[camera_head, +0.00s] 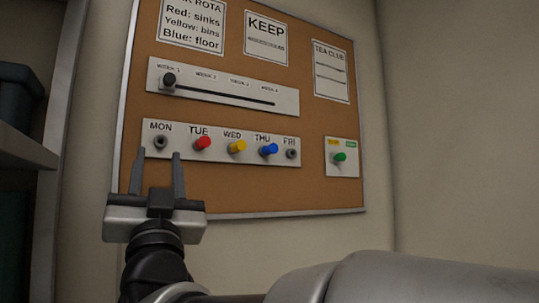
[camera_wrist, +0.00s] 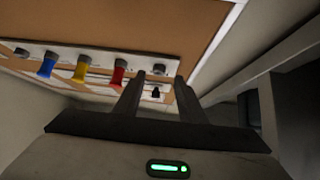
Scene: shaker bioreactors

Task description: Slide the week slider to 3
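The week slider's black knob (camera_head: 169,80) sits at the left end of its dark slot, under the WEEK 1 label, on a pale plate (camera_head: 225,102) fixed to the cork board. The slot runs right toward WEEK 4; WEEK 3 is marked right of the middle. My gripper (camera_head: 158,153) is open and empty, its fingers pointing up in front of the day row near MON, below the slider knob. In the wrist view my gripper (camera_wrist: 146,76) shows its two fingers apart. A small dark knob (camera_wrist: 156,93) shows between or beyond the fingers; it may be the slider knob.
A day plate (camera_head: 219,158) below the slider carries a red peg (camera_head: 202,143), a yellow peg (camera_head: 237,146) and a blue peg (camera_head: 269,150). A small plate with a green knob (camera_head: 340,158) is at right. A shelf (camera_head: 25,148) stands at far left.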

